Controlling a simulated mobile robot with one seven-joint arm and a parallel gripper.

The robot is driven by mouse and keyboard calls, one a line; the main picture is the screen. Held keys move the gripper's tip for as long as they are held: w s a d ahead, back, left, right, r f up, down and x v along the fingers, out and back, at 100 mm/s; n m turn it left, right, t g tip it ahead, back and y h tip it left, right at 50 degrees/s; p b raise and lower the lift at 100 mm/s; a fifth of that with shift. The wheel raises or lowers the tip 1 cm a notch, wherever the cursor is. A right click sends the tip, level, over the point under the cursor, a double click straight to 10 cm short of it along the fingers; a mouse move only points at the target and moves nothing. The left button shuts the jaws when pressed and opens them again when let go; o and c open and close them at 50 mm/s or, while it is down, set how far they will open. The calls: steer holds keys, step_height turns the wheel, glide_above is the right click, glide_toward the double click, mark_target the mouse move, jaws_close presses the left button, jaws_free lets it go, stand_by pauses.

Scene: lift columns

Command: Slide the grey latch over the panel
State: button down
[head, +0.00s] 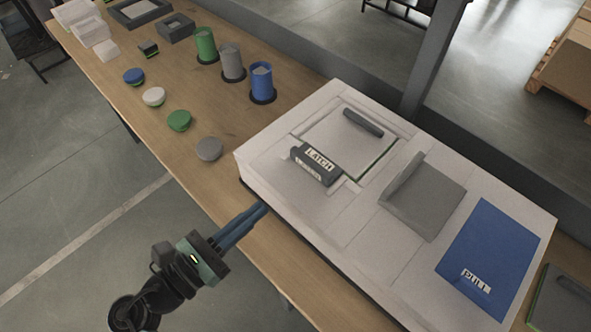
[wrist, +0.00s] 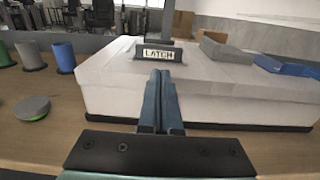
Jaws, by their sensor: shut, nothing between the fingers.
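The grey latch (head: 316,165) is a dark grey block labelled "LATCH". It sits on top of a large white box (head: 300,210), at the near edge of a square panel (head: 346,141) with a dark handle bar (head: 363,122). In the wrist view the latch (wrist: 160,53) stands straight ahead, beyond and above the fingertips. My gripper (head: 262,208) is shut and empty, its blue fingers at the box's near left side, apart from the latch. In the wrist view the gripper (wrist: 160,75) points at the box front. Whether the fingertips touch the box is unclear.
A grey wedge-shaped block (head: 422,195) and a blue "PULL" plate (head: 489,257) are farther right on the box. Green, grey and blue cylinders (head: 262,82) stand on the wooden table. Several round discs (head: 209,149) lie left of the box. The space above the box is clear.

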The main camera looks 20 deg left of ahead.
mark_target(309, 166)
steer(key=p+x, duration=0.1)
steer(key=x, duration=1)
steer(key=shift+a, duration=0.1)
steer(key=shift+p+x, duration=0.4)
steer(key=shift+x, duration=0.8)
steer(key=shift+s+r, duration=0.1)
steer(key=shift+r, duration=0.05)
